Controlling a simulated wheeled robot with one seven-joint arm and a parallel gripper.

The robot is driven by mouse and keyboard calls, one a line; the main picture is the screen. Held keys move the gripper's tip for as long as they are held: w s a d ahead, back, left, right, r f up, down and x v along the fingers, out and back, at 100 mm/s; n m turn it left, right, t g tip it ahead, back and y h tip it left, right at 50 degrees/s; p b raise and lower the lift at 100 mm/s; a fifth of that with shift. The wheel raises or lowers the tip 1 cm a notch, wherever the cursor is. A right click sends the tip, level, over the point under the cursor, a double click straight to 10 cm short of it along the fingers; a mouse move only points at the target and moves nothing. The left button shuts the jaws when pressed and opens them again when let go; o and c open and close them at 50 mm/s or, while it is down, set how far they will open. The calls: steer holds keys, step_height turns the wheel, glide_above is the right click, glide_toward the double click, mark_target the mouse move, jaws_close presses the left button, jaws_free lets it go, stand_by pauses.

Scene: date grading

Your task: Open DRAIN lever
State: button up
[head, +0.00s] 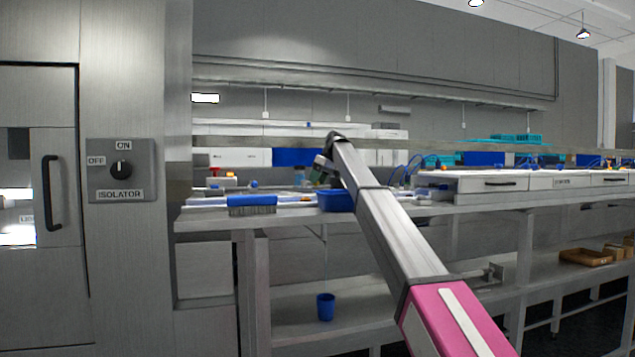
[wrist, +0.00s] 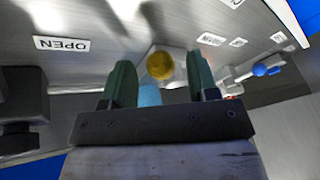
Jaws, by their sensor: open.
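In the wrist view, my gripper (wrist: 159,75) is open, with its two dark green fingers spread apart. A round yellow knob (wrist: 160,65) on a pale mount shows between the fingertips; I cannot tell whether they touch it. A blue-tipped lever (wrist: 260,70) sits to the right of the fingers. An OPEN label (wrist: 61,43) is on the steel surface at the left. A small label (wrist: 211,39) at upper right is not clearly readable, so I cannot tell which part is the DRAIN lever. In the head view, my gripper (head: 322,172) is small and partly hidden at the bench.
A blue brush (head: 252,205) and a blue tub (head: 337,200) are at the bench front. White drawers (head: 485,183) stand to the right. A blue cup (head: 326,307) is on the lower shelf. An ISOLATOR switch (head: 121,169) is on the left wall. A dark block (wrist: 22,105) stands left of my gripper.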

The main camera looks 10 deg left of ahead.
steer(key=v, duration=1)
steer(key=shift+r, duration=0.2)
steer(key=s+a+t+h, duration=0.1)
steer(key=s+t, duration=0.3)
steer(key=shift+n, duration=0.4)
steer(key=x, duration=1.1)
steer(key=shift+s+a, duration=0.1)
steer(key=c, duration=0.9)
